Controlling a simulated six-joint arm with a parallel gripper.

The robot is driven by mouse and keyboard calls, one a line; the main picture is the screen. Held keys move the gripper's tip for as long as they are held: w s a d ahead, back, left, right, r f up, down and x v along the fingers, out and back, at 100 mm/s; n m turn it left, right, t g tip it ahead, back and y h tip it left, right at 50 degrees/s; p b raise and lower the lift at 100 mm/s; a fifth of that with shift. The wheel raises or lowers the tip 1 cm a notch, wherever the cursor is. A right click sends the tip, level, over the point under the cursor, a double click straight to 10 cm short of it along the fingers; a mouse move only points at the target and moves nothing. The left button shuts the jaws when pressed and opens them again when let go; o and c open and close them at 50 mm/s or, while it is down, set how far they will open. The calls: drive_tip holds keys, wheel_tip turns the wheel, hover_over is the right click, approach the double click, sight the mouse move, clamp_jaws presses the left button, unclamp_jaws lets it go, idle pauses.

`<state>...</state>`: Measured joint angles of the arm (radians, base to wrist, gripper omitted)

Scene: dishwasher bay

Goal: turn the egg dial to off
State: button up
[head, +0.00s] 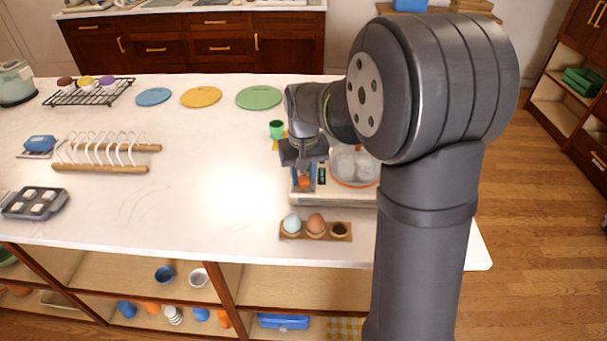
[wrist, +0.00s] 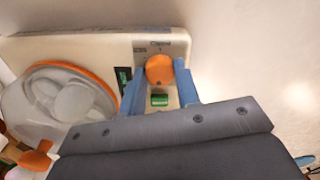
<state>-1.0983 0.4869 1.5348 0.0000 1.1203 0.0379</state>
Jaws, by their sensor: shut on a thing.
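The egg cooker (head: 347,197) is a cream base on the white counter, partly hidden behind my arm in the head view. Its orange dial (wrist: 159,69) sits on a grey panel near the top of the wrist view, with small markings above it that I cannot read fully. My gripper (wrist: 160,80) has its two blue fingers on either side of the dial and is shut on it. In the head view my gripper (head: 304,180) reaches down over the cooker's left end. A green rectangular switch (wrist: 159,99) lies below the dial, between the fingers.
A clear lid with an orange rim (wrist: 70,100) covers the cooker's other end, with pale eggs under it. A wooden egg holder (head: 327,238) with two eggs stands in front. A green cup (head: 277,129) stands behind.

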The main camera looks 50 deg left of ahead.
sight(304, 179)
drive_tip(key=shift+n, duration=0.6)
drive_tip(key=o, duration=1)
drive_tip(key=shift+c, duration=0.2)
drive_tip(key=shift+r, duration=0.1)
wheel_tip(304, 179, up, 17)
drive_tip(key=shift+r, duration=0.15)
wheel_tip(304, 179, down, 18)
drive_tip(key=shift+r, duration=0.2)
idle(0.5)
